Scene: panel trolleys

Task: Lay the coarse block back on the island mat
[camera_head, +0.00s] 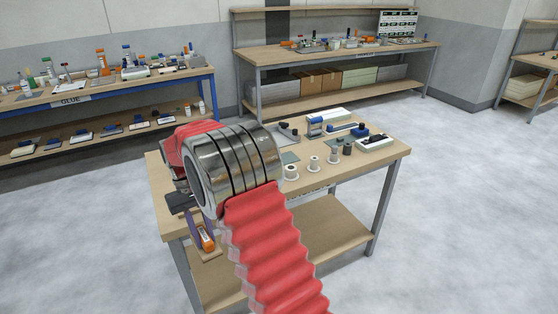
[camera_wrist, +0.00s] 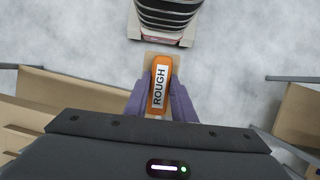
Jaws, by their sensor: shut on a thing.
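The coarse block (camera_wrist: 159,88) is orange with a white "ROUGH" label and a tan pad under it. My gripper (camera_wrist: 160,100) is shut on it, with a purple finger on each side. In the head view the block (camera_head: 207,239) hangs at the front left of the island table (camera_head: 385,153), in front of its edge and apart from the top.
A glue bench (camera_head: 70,98) stands at the left and another bench (camera_head: 400,52) at the back. Open floor (camera_head: 460,200) lies to the right.

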